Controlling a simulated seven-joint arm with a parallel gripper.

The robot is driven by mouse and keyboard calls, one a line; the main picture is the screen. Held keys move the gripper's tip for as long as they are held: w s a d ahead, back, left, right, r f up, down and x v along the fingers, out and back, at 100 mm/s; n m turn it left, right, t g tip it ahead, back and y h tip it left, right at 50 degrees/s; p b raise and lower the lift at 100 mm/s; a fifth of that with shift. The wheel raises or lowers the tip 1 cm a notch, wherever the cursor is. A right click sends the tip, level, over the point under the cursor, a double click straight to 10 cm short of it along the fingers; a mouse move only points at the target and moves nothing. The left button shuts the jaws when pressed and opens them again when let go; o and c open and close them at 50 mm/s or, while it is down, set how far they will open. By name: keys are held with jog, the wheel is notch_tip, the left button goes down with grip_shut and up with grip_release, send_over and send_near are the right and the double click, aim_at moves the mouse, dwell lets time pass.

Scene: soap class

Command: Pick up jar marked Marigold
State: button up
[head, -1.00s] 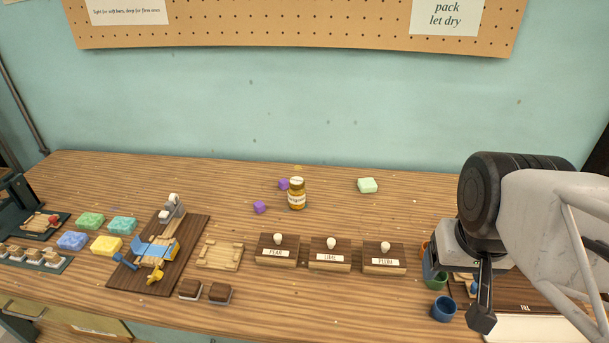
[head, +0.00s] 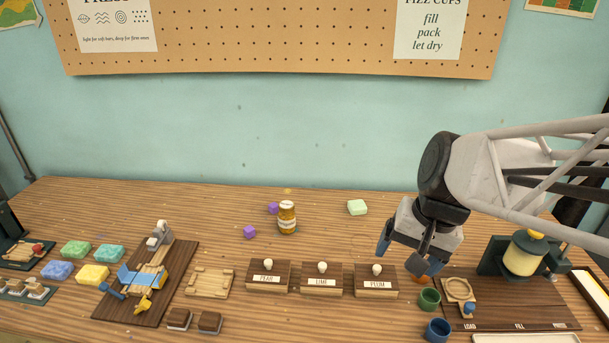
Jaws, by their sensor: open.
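One jar (head: 287,217) stands upright toward the back of the bench. It is amber with a pale lid and a light label, whose words are too small to read. My gripper (head: 402,262) is to the right of the jar and nearer the front, above the bench behind the cups. Its fingers point down, apart and with nothing seen between them. The jar stands clear of it.
Two purple cubes (head: 249,232) lie left of the jar, and a pale green block (head: 357,207) lies to its right. Boxes labelled Pear, Lime (head: 321,280) and Plum stand in front. Green and blue cups (head: 438,329) and a press (head: 525,254) are at right.

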jog(key=w+a+f+m+g+y, duration=0.1)
jog(key=w+a+f+m+y, duration=0.1)
jog(key=w+a, duration=0.35)
jog(key=w+a+f+m+g+y, duration=0.1)
jog(key=w+a+f+m+y, duration=0.1)
jog(key=w, duration=0.6)
jog(key=w+a+f+m+y, duration=0.2)
jog(key=w+a+m, duration=0.1)
jog(key=w, duration=0.3)
jog(key=m+t+y, duration=0.1)
jog(key=m+y, duration=0.5)
jog(key=m, duration=0.2)
send_near(290, 204)
jog(key=x, duration=0.3)
jog(key=shift+s+a+f, duration=0.15)
jog(key=shift+s+a, duration=0.05)
jog(key=shift+x, duration=1.3)
jog(key=shift+x, duration=2.55)
jog(key=shift+w, duration=0.15)
jog(key=c, duration=1.2)
